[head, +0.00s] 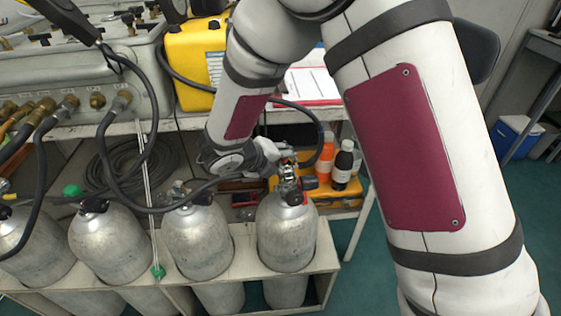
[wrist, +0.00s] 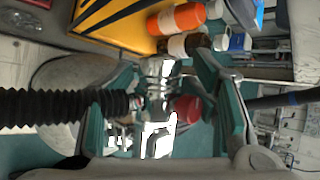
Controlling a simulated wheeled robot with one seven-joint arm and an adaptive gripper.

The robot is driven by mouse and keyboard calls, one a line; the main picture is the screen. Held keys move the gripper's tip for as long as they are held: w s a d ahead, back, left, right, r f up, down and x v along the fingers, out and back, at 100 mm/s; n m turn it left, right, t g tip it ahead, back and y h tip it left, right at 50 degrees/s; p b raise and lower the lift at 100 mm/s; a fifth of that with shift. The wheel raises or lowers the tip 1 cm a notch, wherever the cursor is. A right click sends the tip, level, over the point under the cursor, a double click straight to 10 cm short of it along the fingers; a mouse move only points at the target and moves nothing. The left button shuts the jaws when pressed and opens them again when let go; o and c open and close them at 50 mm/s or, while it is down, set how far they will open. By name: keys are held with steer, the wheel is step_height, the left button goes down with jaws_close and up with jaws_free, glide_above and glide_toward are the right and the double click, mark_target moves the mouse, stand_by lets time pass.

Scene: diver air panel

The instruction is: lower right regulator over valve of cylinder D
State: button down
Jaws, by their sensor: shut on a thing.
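The right-hand cylinder in the rack (head: 287,238), seemingly cylinder D, is a grey metal tank standing upright. My gripper (head: 284,163) is at its top, over the valve. In the wrist view my gripper (wrist: 160,100) has its teal-edged fingers either side of the shiny metal regulator (wrist: 157,122) and is shut on it. A red round part (wrist: 187,109) shows beside the metal. A black corrugated hose (wrist: 60,105) runs off to the left. The regulator and valve overlap in the head view, so I cannot tell whether the regulator is around the valve or just above it.
More cylinders (head: 197,240) stand to the left in the rack (head: 330,262). An orange bottle (head: 325,160) and a dark bottle (head: 343,165) stand close behind on a yellow case (head: 347,193). Hoses hang from the grey panel (head: 85,75). A yellow box (head: 195,60) is on the bench.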

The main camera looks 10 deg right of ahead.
steer(key=shift+f, duration=0.4)
stand_by(0.3)
steer(key=c, duration=0.5)
jaws_free()
steer(key=v, duration=1.2)
